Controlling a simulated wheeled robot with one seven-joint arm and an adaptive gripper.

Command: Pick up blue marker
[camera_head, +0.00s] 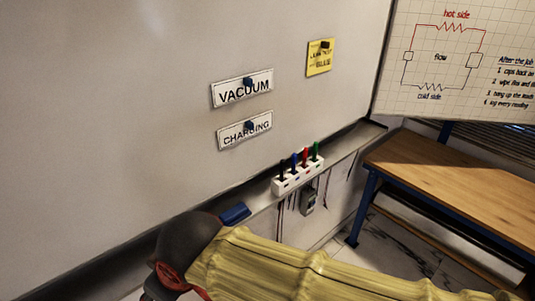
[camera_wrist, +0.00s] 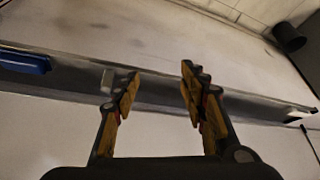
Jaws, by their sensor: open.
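The blue marker (camera_head: 294,163) stands upright in a white holder (camera_head: 299,178) on the ledge under the whiteboard, in the head view. A dark marker (camera_head: 282,169) is to its left, and a red marker (camera_head: 305,156) and a green marker (camera_head: 315,151) are to its right. My gripper (camera_wrist: 161,76) is open, with nothing between its fingers in the wrist view. I cannot make out the blue marker in the wrist view. In the head view, my yellow-sleeved arm crosses the bottom; the gripper's fingers cannot be made out there.
A blue eraser-like block (camera_head: 235,213) lies on the ledge left of the holder; it also shows in the wrist view (camera_wrist: 24,60). The whiteboard (camera_head: 130,110) carries labels and a yellow note (camera_head: 320,58). A wooden-topped table (camera_head: 455,185) stands at right. Cables hang below the ledge.

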